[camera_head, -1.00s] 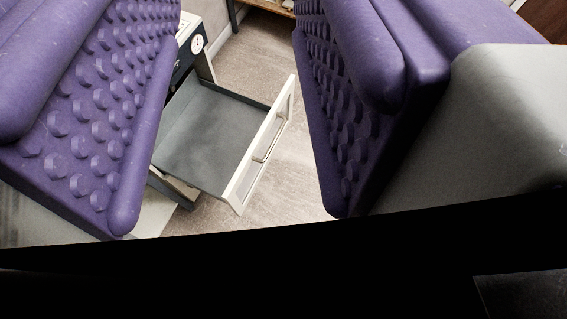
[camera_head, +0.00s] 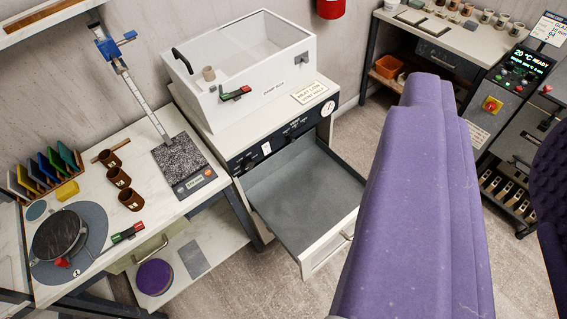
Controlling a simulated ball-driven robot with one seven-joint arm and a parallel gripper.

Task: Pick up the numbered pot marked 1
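My gripper (camera_head: 495,130) has two purple padded fingers, spread apart and empty, at the right of the picture. Three small brown pots stand in a row on the left bench: the back pot (camera_head: 110,158), the middle pot (camera_head: 119,177) and the front pot (camera_head: 131,200). Several more small pots (camera_head: 487,16) stand on the far bench at the back right. A small beige pot (camera_head: 208,73) shows at the white box. I cannot read a number on any pot, so I cannot tell which is marked 1. My gripper is apart from all of them.
A grey drawer (camera_head: 300,200) stands open below the white box (camera_head: 250,60). The left bench (camera_head: 85,205) also bears a turntable (camera_head: 60,235), a gauge on a dark slab (camera_head: 180,158) and a coloured rack (camera_head: 45,170). A control panel (camera_head: 520,70) stands right. Floor shows between.

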